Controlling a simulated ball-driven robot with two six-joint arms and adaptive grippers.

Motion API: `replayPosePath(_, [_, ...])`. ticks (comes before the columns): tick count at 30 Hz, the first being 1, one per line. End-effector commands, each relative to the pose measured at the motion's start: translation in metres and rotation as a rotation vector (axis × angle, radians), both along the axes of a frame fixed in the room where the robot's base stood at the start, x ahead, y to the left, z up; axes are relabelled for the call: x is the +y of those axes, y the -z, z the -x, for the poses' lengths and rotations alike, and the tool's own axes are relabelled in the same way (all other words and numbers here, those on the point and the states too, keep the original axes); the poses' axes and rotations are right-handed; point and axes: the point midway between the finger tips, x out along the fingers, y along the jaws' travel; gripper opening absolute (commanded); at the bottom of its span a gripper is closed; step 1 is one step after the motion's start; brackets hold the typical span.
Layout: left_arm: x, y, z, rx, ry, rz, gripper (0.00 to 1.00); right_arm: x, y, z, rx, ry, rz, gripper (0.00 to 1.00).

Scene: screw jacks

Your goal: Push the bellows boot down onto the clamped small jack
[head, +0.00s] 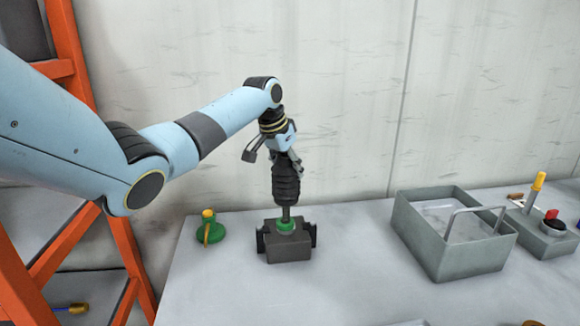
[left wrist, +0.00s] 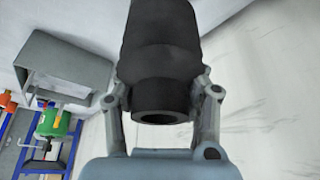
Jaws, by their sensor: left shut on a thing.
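The black ribbed bellows boot (head: 286,186) hangs upright from my left gripper (head: 284,160), which is shut on its upper end. In the left wrist view the boot (left wrist: 160,55) sits between the two fingers of my left gripper (left wrist: 162,100), its open collar facing the camera. The green small jack (head: 286,226) is clamped in a dark grey vise (head: 288,246), with its grey spindle pointing up. The boot is in line above the jack body, and bare spindle shows below it. Whether the spindle tip is inside the boot is hidden. My right gripper is not in view.
Another green jack with a yellow top (head: 209,230) stands left of the vise. An orange frame (head: 75,50) is at far left.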

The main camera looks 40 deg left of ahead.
Motion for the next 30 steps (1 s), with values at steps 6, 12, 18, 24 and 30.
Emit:
replayPosePath(6, [0.0,0.008,0.0,0.0,0.0,0.0,0.05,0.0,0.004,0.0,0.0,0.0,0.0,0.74])
replayPosePath(12, [0.0,0.015,0.0,-0.001,0.0,0.0,0.05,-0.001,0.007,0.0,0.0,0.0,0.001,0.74])
replayPosePath(18, [0.0,0.021,0.0,-0.001,0.0,0.0,0.05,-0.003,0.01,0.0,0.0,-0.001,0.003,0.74])
replayPosePath(24, [0.0,0.028,0.0,0.0,0.0,0.0,0.05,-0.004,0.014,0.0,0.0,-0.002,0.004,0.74])
replayPosePath(30, [0.0,0.035,0.0,0.0,0.0,0.0,0.05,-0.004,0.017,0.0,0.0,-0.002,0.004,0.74])
